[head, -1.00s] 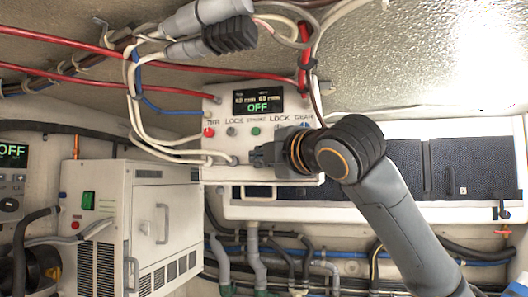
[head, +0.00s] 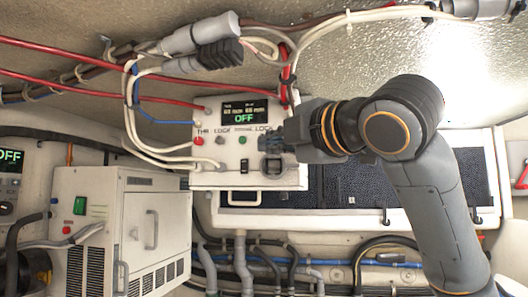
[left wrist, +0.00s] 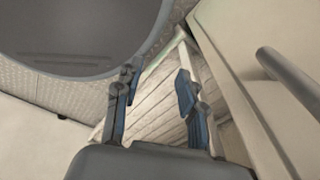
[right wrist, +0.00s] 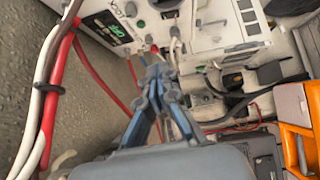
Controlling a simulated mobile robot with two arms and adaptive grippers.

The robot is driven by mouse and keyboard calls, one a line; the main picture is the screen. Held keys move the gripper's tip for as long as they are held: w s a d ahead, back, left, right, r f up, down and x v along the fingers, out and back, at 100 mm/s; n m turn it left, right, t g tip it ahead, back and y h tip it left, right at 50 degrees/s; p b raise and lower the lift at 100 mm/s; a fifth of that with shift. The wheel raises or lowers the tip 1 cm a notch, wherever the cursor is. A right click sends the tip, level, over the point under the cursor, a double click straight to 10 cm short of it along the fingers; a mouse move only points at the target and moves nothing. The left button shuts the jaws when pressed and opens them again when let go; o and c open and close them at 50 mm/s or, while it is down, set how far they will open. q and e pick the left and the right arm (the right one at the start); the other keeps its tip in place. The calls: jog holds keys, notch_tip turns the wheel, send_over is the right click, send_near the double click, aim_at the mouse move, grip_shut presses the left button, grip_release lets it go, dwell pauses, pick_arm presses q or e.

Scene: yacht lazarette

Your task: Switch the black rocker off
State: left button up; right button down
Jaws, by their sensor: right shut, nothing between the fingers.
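My right gripper (head: 268,143) is shut and empty, just above the rocker in the picture. In the right wrist view its fingertips (right wrist: 160,73) are together, with the display (right wrist: 118,32) beyond. My left gripper (left wrist: 157,78) is open and empty in the left wrist view, away from the box.
Red, white and blue cables run above and left of the box. A red button (head: 199,142) and a small dark switch (head: 244,166) share its face. A white cabinet (head: 105,230) stands at lower left. Pipes and hoses run below.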

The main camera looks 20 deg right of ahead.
jog(key=shift+w+d+f, duration=0.1)
jog(key=shift+w, duration=0.1)
jog(key=shift+s, duration=0.1)
